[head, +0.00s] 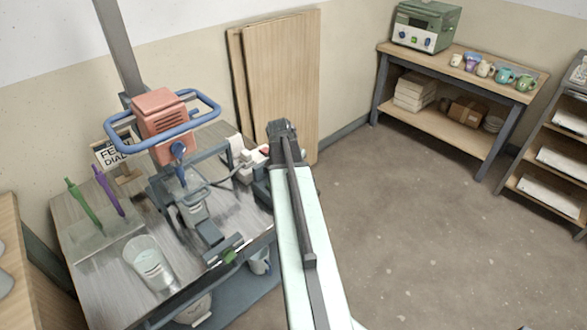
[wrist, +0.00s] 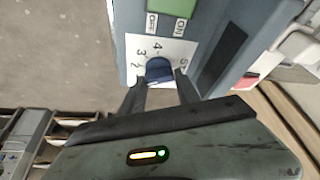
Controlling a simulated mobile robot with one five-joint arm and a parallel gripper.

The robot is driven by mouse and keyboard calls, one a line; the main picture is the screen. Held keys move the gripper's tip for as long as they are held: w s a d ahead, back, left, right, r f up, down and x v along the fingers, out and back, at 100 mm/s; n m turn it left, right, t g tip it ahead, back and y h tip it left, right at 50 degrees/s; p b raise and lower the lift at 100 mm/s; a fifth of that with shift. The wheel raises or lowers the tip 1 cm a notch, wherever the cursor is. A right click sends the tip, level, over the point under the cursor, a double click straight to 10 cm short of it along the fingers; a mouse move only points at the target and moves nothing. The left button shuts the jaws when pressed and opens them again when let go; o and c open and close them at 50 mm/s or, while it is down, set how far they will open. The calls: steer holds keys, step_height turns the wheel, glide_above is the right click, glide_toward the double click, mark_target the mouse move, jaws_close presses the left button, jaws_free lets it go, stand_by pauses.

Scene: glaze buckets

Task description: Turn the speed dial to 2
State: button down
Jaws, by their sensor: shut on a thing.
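The speed dial is a dark blue knob (wrist: 159,70) on a white number plate (wrist: 143,48) in the wrist view. My gripper (wrist: 160,80) is shut on the knob, one dark finger on each side. The knob's lower part is hidden, and I cannot tell which number it points at. The plate is on a blue-grey box (wrist: 215,45). In the head view my arm hides much of the worktable's right side.
A green switch (wrist: 174,7) marked OFF and ON sits above the plate. In the head view a red-topped mixer (head: 160,112) with blue handles stands on the worktable (head: 88,262). Open floor (head: 425,240) lies to the right.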

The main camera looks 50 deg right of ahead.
steer(key=shift+w+m+g, duration=0.1)
steer(key=shift+m+g, duration=0.7)
steer(key=shift+m, duration=1.3)
steer(key=c, duration=0.9)
jaws_free()
steer(key=p+v, duration=0.7)
steer(key=shift+a+r, duration=0.2)
steer(key=shift+r, duration=0.15)
